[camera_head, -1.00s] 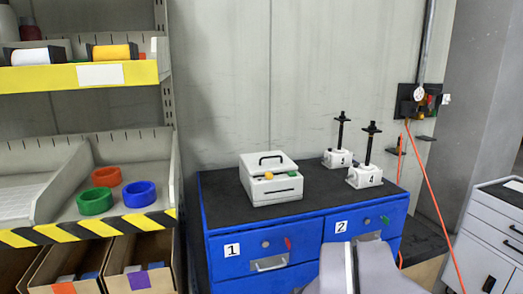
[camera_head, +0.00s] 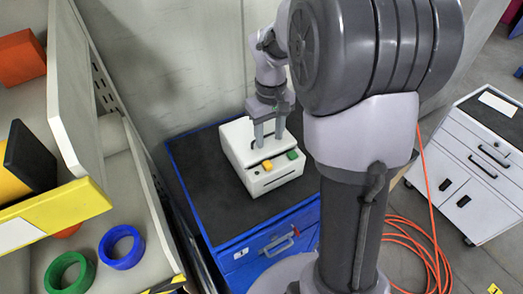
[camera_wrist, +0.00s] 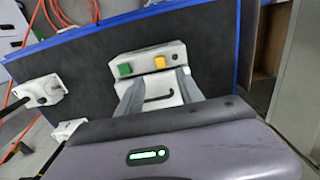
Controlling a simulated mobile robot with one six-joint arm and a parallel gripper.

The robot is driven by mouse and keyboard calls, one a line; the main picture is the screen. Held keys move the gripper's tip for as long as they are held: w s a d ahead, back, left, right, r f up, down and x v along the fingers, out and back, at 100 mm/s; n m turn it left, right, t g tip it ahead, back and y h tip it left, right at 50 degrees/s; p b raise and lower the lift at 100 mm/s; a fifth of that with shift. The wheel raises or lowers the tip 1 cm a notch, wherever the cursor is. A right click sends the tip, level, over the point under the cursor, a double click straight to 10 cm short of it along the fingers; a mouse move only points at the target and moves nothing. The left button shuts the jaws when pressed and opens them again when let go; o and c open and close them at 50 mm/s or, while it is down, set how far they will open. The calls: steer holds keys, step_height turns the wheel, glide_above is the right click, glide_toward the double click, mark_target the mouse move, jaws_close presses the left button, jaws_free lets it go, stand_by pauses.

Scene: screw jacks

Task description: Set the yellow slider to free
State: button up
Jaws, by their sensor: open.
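The yellow slider (camera_head: 267,165) is a small block on the front of a white box (camera_head: 234,143), left of a green slider (camera_head: 292,155). My gripper (camera_head: 269,143) points down over the box, fingers apart and empty, just behind the yellow slider. In the wrist view, the yellow slider (camera_wrist: 160,62) lies beyond the gap between my fingertips (camera_wrist: 156,82), nearer the right one. The green slider (camera_wrist: 124,70) is beyond the left finger. I cannot tell whether the fingers touch the box. No label for free is readable.
The box stands on a blue cabinet with a dark top (camera_head: 200,165). A shelf with green (camera_head: 68,272) and blue rings (camera_head: 122,247) is at left. White jacks (camera_wrist: 42,90) stand on the same top. A white cabinet (camera_head: 478,165) and orange hose (camera_head: 428,255) are at right.

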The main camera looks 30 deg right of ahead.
mark_target(268, 164)
steer(key=f, duration=0.4)
steer(key=f+b, duration=0.1)
steer(key=f, duration=0.6)
steer(key=shift+w+f+b, duration=0.3)
steer(key=shift+f, duration=0.1)
jaws_close()
stand_by(0.6)
